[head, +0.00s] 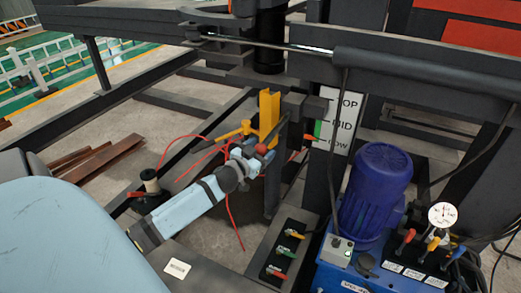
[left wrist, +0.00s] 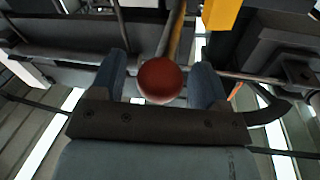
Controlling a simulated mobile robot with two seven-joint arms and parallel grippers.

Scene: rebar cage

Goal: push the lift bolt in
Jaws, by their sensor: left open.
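A red ball knob (head: 261,149) shows by the yellow upright bracket (head: 269,118); I take it to be the end of the lift bolt. In the left wrist view the knob (left wrist: 159,80) sits on a yellow rod (left wrist: 175,36) that runs away from the camera. My left gripper (head: 254,160) is open, with one blue finger on each side of the knob (left wrist: 161,68). Gaps show on both sides, so the fingers do not close on it. Whether the palm touches the knob cannot be told. My right gripper is not in view.
A sign with TOP, MID and LOW marks (head: 340,118) stands right of the bracket. A blue motor (head: 375,190), a lever panel (head: 284,251) and a gauge (head: 442,215) are at the right. Red wires (head: 230,215) hang near my left arm. Dark steel beams surround the spot.

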